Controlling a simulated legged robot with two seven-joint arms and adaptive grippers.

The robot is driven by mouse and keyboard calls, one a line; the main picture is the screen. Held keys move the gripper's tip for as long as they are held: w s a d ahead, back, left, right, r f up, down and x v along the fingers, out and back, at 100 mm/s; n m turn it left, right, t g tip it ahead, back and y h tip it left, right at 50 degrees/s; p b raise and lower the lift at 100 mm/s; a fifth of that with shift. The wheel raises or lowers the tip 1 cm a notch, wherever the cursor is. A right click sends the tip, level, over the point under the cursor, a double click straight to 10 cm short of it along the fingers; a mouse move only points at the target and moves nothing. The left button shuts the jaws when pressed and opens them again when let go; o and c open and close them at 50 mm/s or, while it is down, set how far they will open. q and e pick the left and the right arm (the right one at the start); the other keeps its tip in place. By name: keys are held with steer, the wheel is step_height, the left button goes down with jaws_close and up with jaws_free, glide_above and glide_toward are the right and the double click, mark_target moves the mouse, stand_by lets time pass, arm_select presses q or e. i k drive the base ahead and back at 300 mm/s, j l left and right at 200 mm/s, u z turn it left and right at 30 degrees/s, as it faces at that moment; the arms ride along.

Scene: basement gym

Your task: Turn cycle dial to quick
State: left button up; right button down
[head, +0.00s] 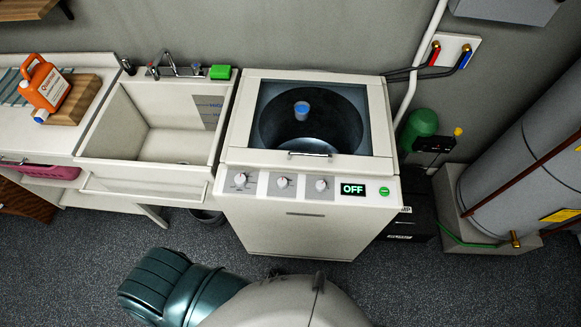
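A white top-loading washing machine (300,220) stands in front of me in the head view. Its lid (310,155) is shut, with a window onto the dark drum. Three dials sit on its front panel: a left dial (240,180), a middle dial (282,182) and a right dial (321,184). Their labels are too small to read, so I cannot tell which is the cycle dial or where each points. The display (353,189) reads OFF in green, and a green button (384,191) is to its right. Neither gripper is in view.
A sink (160,120) adjoins the machine's left side, with a green sponge (220,72) on its rim. An orange detergent jug (45,85) is at the far left. A grey tank (520,160) stands to the right. Open carpet (90,250) lies in front.

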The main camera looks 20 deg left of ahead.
mark_target(241, 180)
steer(key=u, duration=1.3)
